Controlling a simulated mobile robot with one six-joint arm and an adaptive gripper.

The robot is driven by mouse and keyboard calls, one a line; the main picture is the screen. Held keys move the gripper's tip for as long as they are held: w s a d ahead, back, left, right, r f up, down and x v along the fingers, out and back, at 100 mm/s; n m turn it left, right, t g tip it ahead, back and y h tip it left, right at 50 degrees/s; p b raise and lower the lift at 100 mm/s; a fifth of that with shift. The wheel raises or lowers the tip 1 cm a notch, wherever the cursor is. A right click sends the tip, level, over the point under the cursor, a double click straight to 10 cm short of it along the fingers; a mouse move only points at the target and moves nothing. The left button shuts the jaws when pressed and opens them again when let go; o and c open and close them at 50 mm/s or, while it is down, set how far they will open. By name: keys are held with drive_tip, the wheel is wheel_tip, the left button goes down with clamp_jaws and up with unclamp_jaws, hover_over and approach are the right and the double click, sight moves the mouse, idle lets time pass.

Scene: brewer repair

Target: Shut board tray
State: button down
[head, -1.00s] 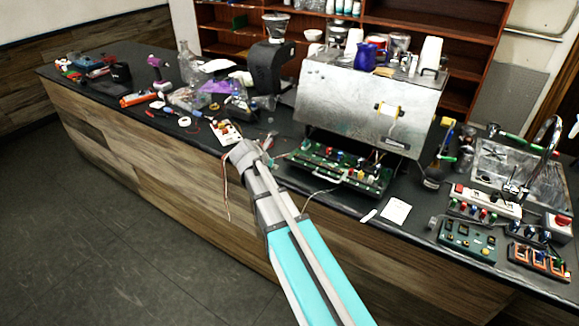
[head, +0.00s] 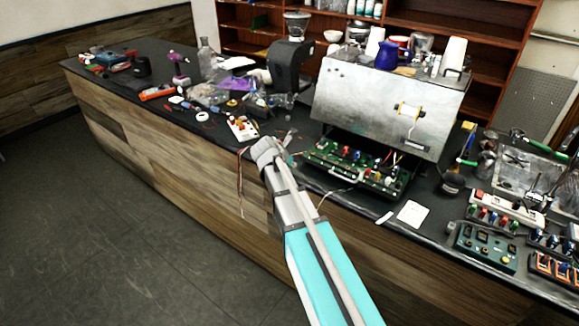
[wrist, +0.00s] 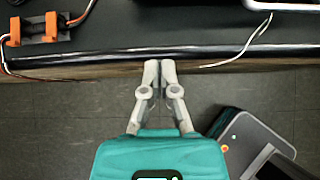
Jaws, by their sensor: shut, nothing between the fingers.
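The board tray (head: 355,168), with a green circuit board and coloured parts, sticks out at the front below the brewer's metal housing (head: 385,105). It has a pale handle along its front edge. In the wrist view, part of a pale bar that looks like this handle (wrist: 285,6) shows at the top right. My gripper (wrist: 160,66) is shut and empty, its grey fingertips together just off the counter's front edge, left of and apart from the bar. In the head view my arm reaches to the left of the tray; the fingertips are hard to make out there.
An orange clamp-like part (wrist: 38,29) with wires lies at the counter edge. A white card (head: 412,213) lies right of the tray, with control boards (head: 486,247) further right. Tools and parts crowd the counter's left. The floor (head: 120,240) in front is clear.

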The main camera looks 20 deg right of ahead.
drive_tip(key=b+x, duration=0.5)
drive_tip(key=x, duration=0.2)
drive_tip(key=shift+w+d+f, duration=0.1)
drive_tip(key=shift+f, duration=0.15)
drive_tip(key=shift+w+d+r, duration=0.15)
drive_tip(key=shift+w+d, duration=0.5)
drive_tip(key=shift+d, duration=0.2)
drive_tip(key=shift+w+d, duration=0.55)
drive_tip(key=shift+d, duration=0.2)
